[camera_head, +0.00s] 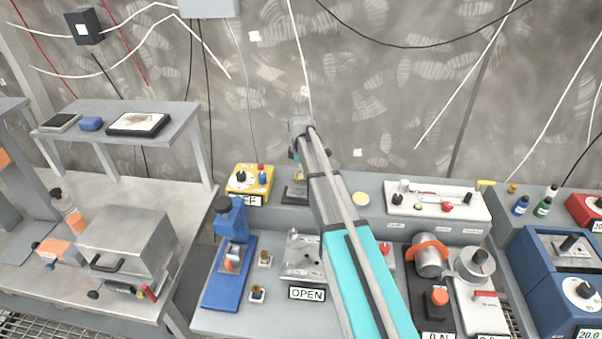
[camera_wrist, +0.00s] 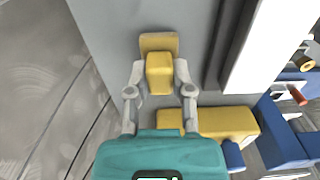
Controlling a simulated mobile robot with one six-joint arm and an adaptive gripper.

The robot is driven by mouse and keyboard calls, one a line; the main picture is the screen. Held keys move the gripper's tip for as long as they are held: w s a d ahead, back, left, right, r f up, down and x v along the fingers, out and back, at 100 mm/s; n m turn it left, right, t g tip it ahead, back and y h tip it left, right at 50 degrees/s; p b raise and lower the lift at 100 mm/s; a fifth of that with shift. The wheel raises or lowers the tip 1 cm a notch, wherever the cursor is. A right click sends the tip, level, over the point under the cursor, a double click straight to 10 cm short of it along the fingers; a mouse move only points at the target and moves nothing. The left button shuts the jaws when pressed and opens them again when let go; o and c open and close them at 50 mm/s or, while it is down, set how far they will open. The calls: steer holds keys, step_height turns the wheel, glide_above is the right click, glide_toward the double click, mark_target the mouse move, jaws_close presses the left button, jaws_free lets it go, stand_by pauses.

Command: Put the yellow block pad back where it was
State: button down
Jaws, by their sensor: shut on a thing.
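My gripper (camera_wrist: 159,78) is shut on a yellow block (camera_wrist: 160,73), with one grey finger on each side of it. A wider, duller yellow piece (camera_wrist: 158,42) shows just beyond the block in the wrist view; I cannot tell whether it is part of the block or a separate pad behind it. In the head view my arm reaches to the back of the bench and hides most of the gripper, and only a bit of yellow shows by the arm's end. A small dark stand (camera_head: 292,196) sits beneath there, partly hidden by my arm.
A yellow box (camera_head: 250,180) with knobs stands left of my arm's end; it shows close to the gripper in the wrist view (camera_wrist: 228,122). A pale yellow disc (camera_head: 361,199) and a white panel (camera_head: 437,199) lie to the right. A blue device (camera_head: 230,258) stands in front on the left.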

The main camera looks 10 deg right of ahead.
steer(key=shift+f, duration=0.2)
steer(key=c, duration=0.5)
jaws_free()
steer(key=shift+r, duration=0.25)
step_height(320, 180, up, 12)
steer(key=p, duration=1.2)
stand_by(0.3)
steer(key=s+m, duration=1.4)
steer(key=s, duration=1.5)
steer(key=shift+d, duration=0.15)
